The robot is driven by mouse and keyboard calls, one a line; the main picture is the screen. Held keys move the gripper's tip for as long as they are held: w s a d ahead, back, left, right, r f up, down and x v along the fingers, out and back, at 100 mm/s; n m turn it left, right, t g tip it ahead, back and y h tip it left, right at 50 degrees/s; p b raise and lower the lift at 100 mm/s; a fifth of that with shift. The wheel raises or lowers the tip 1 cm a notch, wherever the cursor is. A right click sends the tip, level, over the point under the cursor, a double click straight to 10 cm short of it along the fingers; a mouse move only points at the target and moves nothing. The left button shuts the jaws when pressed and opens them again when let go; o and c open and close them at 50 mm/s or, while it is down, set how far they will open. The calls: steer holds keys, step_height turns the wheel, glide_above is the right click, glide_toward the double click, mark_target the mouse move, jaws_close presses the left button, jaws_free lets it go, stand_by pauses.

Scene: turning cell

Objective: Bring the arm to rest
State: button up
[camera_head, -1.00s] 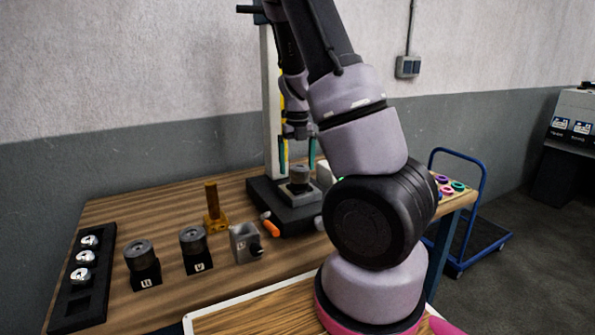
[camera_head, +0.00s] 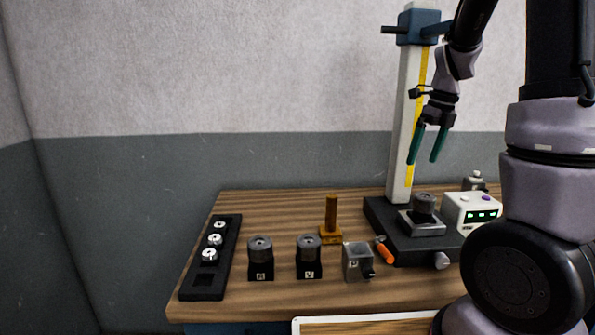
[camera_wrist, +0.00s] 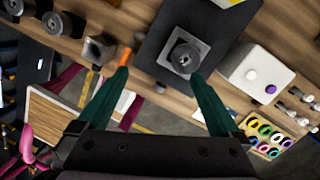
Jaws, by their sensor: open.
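My gripper (camera_head: 428,145) is in the head view at upper right, raised in front of the pale column (camera_head: 402,120) of the measuring stand. Its two green fingers are spread apart with nothing between them. In the wrist view my gripper (camera_wrist: 158,85) shows both green fingertips apart. Beyond them lies a round grey metal part (camera_wrist: 185,58) on a square block on the stand's black base (camera_wrist: 150,62). In the head view the same round part (camera_head: 424,203) sits on its block below the gripper, clear of the fingers. My arm covers the right side of the head view.
Several small blocks, among them a grey one (camera_head: 357,262), a brass post (camera_head: 331,222) and an orange-handled tool (camera_head: 384,252) stand on the wooden bench (camera_head: 290,297). A black rack (camera_head: 206,270) holds shiny parts at left. A white box with a display (camera_head: 472,213) stands right of the base.

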steer(key=s+a+r+n+t, duration=0.2)
steer(key=s+a+r+n, duration=0.1)
steer(key=n, duration=0.6)
steer(key=s+a+r+n+t, duration=0.2)
steer(key=s+a+r+n, duration=0.1)
steer(key=s+r+n, duration=0.3)
steer(key=s+a+r+n+t, duration=0.2)
steer(key=s+a+r+n, duration=0.1)
steer(key=s+n, duration=0.5)
steer(key=r+n, duration=0.1)
steer(key=n, duration=0.2)
steer(key=shift+a+r+n, duration=0.15)
steer(key=shift+a+n, duration=0.15)
steer(key=shift+n, duration=0.1)
